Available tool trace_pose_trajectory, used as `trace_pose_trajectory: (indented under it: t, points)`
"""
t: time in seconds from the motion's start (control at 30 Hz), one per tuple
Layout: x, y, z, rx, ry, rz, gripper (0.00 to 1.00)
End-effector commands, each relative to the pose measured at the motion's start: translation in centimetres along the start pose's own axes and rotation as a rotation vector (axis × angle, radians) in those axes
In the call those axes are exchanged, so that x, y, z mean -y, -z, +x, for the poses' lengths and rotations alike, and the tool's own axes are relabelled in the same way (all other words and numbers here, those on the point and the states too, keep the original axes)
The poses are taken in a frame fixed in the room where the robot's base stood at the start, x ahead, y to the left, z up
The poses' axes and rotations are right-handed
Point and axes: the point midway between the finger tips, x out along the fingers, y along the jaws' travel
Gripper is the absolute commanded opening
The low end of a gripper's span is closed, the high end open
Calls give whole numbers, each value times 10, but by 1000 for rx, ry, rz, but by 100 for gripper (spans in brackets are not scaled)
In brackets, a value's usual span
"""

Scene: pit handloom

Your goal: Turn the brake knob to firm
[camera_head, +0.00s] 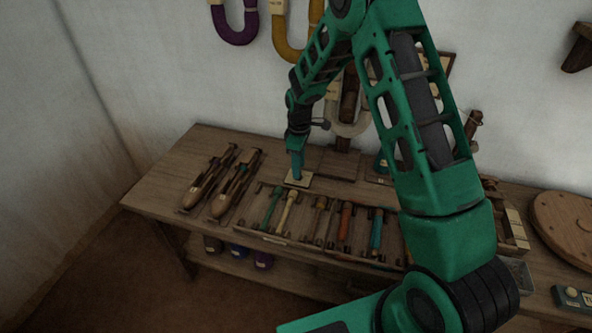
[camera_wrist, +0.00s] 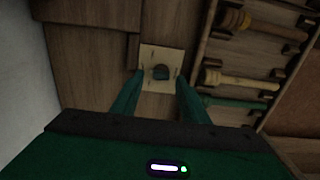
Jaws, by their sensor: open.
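Small marks on the plate are too small to read, so I cannot tell the knob's setting.
The wooden bench (camera_head: 160,195) carries two wooden shuttles (camera_head: 208,182) left of my gripper. A rack (camera_head: 270,238) with several coloured bobbins lies in front. A round wooden disc (camera_head: 565,222) is at the right. Yarn hanks (camera_head: 237,35) hang on the wall behind.

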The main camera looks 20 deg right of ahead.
Motion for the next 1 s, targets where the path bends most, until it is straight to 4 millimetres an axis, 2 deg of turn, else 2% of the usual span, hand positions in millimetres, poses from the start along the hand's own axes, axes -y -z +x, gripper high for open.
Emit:
trace_pose_trajectory:
  t: [0.2, 0.5, 0.53, 0.67, 0.7, 0.77, 0.8, 1.0]
  points:
    - [0, 0, 17, 0, 0, 0, 41]
    - [0, 0, 18, 0, -1, 1, 41]
    - [0, 0, 18, 0, -1, 1, 36]
    - [0, 0, 18, 0, -1, 1, 5]
    - [0, 0, 18, 0, -2, 1, 0]
    - [-1, 0, 18, 0, -2, 1, 0]
    - [3, 6, 18, 0, -3, 1, 0]
    - [0, 3, 18, -3, -3, 21, 0]
